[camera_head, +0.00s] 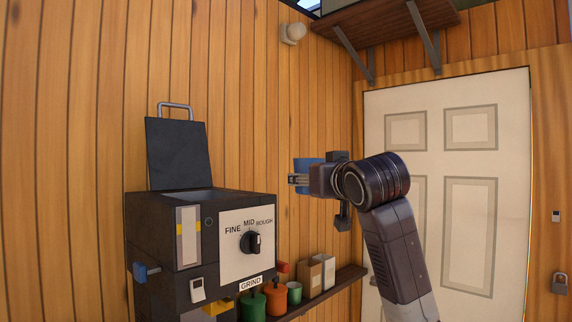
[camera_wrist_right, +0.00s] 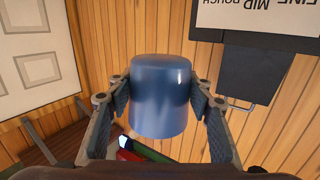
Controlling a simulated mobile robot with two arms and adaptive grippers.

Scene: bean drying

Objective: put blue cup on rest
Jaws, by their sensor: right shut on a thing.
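A blue cup (camera_head: 303,175) is in the air to the right of the black grinder (camera_head: 160,240), higher than its dial panel. My right gripper (camera_head: 298,181) is shut on the cup; the gripper partly covers it in the head view. In the right wrist view, the cup (camera_wrist_right: 160,97) sits between the two fingers of my right gripper (camera_wrist_right: 165,105). A yellow part (camera_head: 218,307) shows low on the grinder's front, cut by the bottom edge; I cannot tell whether it is the rest. My left gripper is not in view.
A low wall shelf (camera_head: 345,280) holds an orange container (camera_head: 276,298), green containers and small boxes (camera_head: 317,272) below the cup. The grinder's lid (camera_head: 178,153) stands open. A wooden shelf (camera_head: 385,22) is high above; a white door (camera_head: 470,150) is at right.

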